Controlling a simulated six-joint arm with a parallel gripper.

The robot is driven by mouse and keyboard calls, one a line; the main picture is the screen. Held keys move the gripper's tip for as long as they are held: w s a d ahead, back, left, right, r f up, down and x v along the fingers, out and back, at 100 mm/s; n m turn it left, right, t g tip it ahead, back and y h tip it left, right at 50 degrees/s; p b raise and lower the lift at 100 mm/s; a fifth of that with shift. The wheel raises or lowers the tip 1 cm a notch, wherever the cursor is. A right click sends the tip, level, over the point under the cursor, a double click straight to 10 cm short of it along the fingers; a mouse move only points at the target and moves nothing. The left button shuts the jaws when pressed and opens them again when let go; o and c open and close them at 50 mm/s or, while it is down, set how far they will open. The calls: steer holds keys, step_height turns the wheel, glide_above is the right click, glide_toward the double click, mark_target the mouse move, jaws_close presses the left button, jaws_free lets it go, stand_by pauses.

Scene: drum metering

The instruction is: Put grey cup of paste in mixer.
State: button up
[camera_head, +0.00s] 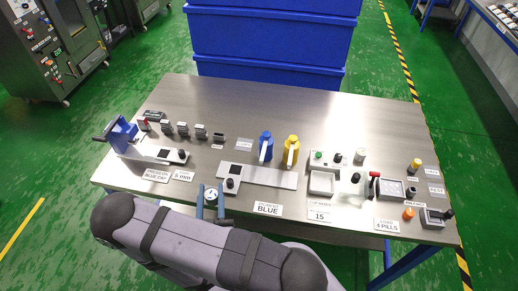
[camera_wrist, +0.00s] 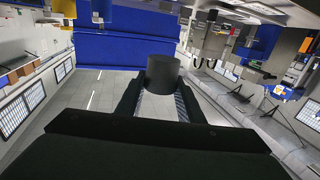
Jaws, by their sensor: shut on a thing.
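My gripper (camera_head: 210,198) points away from the head camera over the front edge of the table. Its fingers are shut on a round cup (camera_head: 211,194), with a pale, dark-marked top facing up. In the wrist view the gripper (camera_wrist: 160,98) holds this cup (camera_wrist: 163,73) between its fingertips, where it shows as a dark, upright cylinder. Its contents cannot be made out clearly.
Several small grey items (camera_head: 183,129) stand in a row at back left. A blue jug (camera_head: 266,146) and a yellow jug (camera_head: 291,150) stand mid-table. Blue crates (camera_head: 270,40) stand behind; the table's back is clear.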

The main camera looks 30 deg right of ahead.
steer(key=s+d+m+g+h, duration=0.4)
steer(key=s+d+g, duration=0.1)
steer(key=d, duration=0.6)
steer(key=s+d+m+g+h, duration=0.4)
steer(key=d, duration=0.7)
steer(key=s+d+f+m+g+p, duration=0.15)
steer(key=s+d+g, duration=0.25)
steer(key=s, duration=0.4)
steer(key=s+d+f+m+g, duration=0.1)
steer(key=s+d+m+g, duration=0.3)
steer(key=s, duration=0.3)
steer(key=s+d+f+m+g, duration=0.1)
steer(key=s+d+m+g, duration=0.1)
steer(key=s+d+g, duration=0.45)
steer(key=w+n+t, duration=0.1)
steer(key=t, duration=0.1)
steer(key=w+n+t, duration=0.1)
steer(key=w+t, duration=0.1)
steer(key=w+n+t+h, duration=0.1)
steer(key=w+t, duration=0.1)
steer(key=t, duration=0.1)
steer(key=shift+w+d+r, duration=0.1)
steer(key=shift+r, duration=0.3)
steer(key=shift+f, duration=0.1)
step_height(320, 180, down, 9)
steer(key=b, duration=0.8)
steer(key=shift+f, duration=0.2)
steer(key=shift+f, duration=0.1)
